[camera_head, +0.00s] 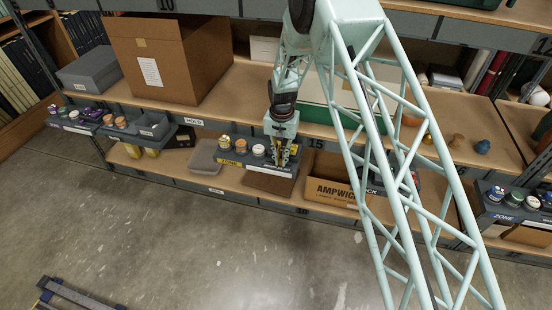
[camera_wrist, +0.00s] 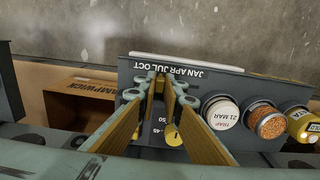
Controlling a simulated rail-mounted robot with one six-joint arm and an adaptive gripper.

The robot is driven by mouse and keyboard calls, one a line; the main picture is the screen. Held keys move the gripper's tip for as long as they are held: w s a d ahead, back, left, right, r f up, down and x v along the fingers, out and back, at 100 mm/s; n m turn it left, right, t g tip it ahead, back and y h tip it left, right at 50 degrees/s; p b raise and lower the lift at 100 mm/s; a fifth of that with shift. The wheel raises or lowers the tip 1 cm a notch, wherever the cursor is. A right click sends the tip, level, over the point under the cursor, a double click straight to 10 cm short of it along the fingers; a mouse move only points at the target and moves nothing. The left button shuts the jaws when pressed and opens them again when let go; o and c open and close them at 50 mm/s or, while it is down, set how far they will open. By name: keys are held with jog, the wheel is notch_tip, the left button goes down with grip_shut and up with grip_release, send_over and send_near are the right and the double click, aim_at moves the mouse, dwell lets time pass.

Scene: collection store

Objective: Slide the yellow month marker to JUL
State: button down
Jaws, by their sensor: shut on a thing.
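My gripper (camera_head: 281,162) is at the dark grey station on the shelf front, at its right end. In the wrist view its two yellow-padded fingers (camera_wrist: 162,78) close together at the month scale (camera_wrist: 180,68). The scale reads JAN, APR, JUL, OCT and appears upside down. The fingers are shut on what is most likely the yellow month marker, which they largely hide. Its exact position along the scale cannot be told. A small yellow round piece (camera_wrist: 172,135) shows between the fingers near numbers such as 50.
Several jars stand right beside the fingers, the nearest white-lidded and labelled TRAP 21 MAR (camera_wrist: 222,113). An orange-filled jar (camera_wrist: 268,122) follows. An AMPWICK cardboard box (camera_head: 332,191) is right of the station.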

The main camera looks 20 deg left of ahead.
jog(key=shift+d, duration=0.15)
jog(key=c, duration=2.7)
grip_release()
jog(key=shift+r, duration=0.15)
jog(key=shift+r, duration=5.85)
